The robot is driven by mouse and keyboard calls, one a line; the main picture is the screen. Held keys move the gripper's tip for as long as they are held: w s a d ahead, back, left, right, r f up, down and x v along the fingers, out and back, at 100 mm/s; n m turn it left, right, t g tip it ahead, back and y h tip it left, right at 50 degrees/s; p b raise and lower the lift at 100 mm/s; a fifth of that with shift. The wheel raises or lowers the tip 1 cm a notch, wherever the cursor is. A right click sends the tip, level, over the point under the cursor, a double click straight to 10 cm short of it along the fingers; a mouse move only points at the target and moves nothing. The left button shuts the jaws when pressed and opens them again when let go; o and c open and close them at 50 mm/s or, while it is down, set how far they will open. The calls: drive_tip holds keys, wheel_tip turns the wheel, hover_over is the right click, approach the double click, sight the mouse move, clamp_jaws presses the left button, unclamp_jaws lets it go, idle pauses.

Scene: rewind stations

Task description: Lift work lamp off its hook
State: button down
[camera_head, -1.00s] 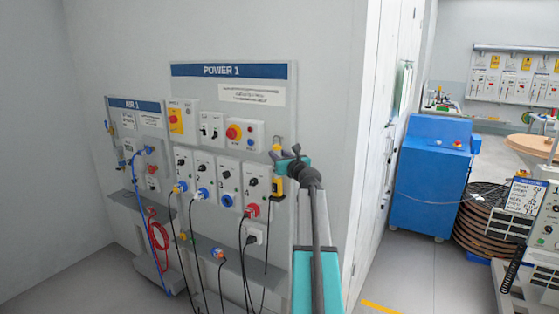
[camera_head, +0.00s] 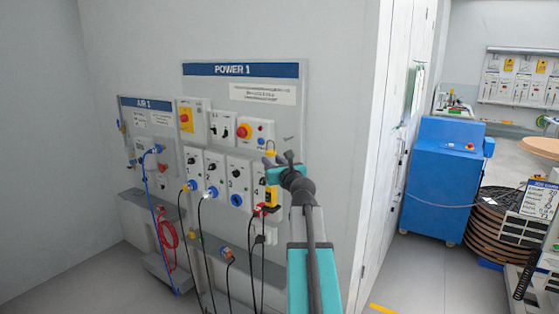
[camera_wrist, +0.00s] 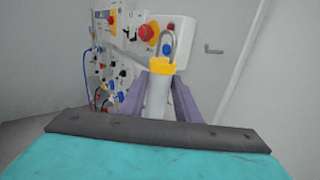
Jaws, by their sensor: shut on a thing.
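The work lamp (camera_head: 271,197) is yellow and dark in the head view, hanging upright from my gripper (camera_head: 274,173) in front of the rightmost socket unit. In the wrist view the lamp (camera_wrist: 158,95) shows a pale body, a yellow collar and a grey wire loop on top. My gripper (camera_wrist: 160,110) is shut on its body, with a finger on each side. A small wall hook (camera_wrist: 213,49) shows bare to the right of the lamp, apart from the loop. The hook (camera_head: 288,138) also shows faintly in the head view. The lamp's lower end is partly hidden in the wrist view.
The POWER 1 panel (camera_head: 222,105) with switches, sockets and hanging cables is close behind the lamp. A grey ledge (camera_head: 205,240) runs below. The AIR 1 panel (camera_head: 150,122) is further left. A blue cabinet (camera_head: 436,180) and a cable reel (camera_head: 492,225) stand right, with open floor before them.

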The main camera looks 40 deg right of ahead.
drive_tip(key=s+a, duration=0.1)
drive_tip(key=a, duration=0.5)
drive_tip(key=shift+s, duration=0.25)
drive_tip(key=shift+a, duration=0.15)
idle(0.4)
